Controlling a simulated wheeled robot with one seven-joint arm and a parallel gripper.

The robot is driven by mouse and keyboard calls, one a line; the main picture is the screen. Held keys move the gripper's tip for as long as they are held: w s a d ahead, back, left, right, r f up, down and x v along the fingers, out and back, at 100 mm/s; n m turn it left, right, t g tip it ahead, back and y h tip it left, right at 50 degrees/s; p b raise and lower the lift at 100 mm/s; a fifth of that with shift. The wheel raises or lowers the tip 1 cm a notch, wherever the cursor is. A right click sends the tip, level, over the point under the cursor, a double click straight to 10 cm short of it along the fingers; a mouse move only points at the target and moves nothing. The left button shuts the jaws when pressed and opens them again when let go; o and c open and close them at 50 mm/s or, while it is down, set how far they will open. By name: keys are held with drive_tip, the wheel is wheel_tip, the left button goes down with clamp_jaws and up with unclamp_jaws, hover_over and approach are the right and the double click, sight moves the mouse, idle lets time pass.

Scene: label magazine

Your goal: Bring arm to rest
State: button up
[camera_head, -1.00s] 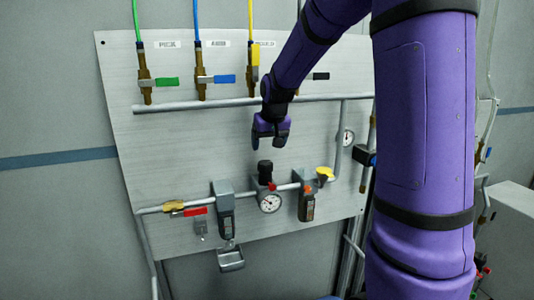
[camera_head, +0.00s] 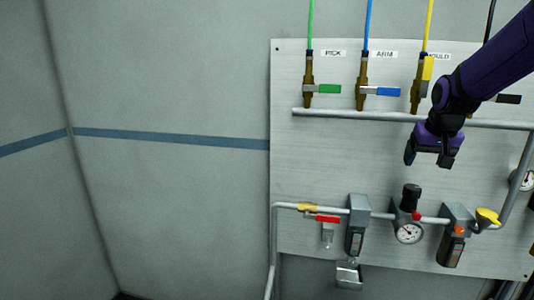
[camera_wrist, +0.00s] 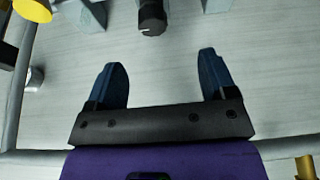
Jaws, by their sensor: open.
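My gripper (camera_head: 430,160) is at the end of my purple arm, which comes in from the upper right of the head view. It hangs in front of the light metal panel (camera_head: 330,170), between the upper pipe and the lower row of fittings. In the wrist view my gripper (camera_wrist: 163,85) shows two dark blue fingers spread apart with nothing between them. Behind the fingers is bare panel, with the black regulator knob (camera_wrist: 152,17) beyond them at the top.
Valves with green (camera_head: 330,89), blue (camera_head: 388,92) and yellow (camera_head: 428,68) handles sit on the upper pipe (camera_head: 345,115). A gauge (camera_head: 409,232), a red-handled valve (camera_head: 328,219) and a small cup (camera_head: 348,274) are lower. The wall at left is clear.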

drive_tip(key=s+a+r+n, duration=0.1)
drive_tip(key=s+a, duration=0.3)
drive_tip(key=s, duration=0.5)
drive_tip(key=s+a+r+n, duration=0.1)
drive_tip(key=s+a, duration=0.3)
drive_tip(key=s, duration=0.5)
drive_tip(key=s+a+r+y, duration=0.1)
drive_tip(key=s+a, duration=0.3)
drive_tip(key=s, duration=0.5)
drive_tip(key=shift+s+r+n+t, duration=0.4)
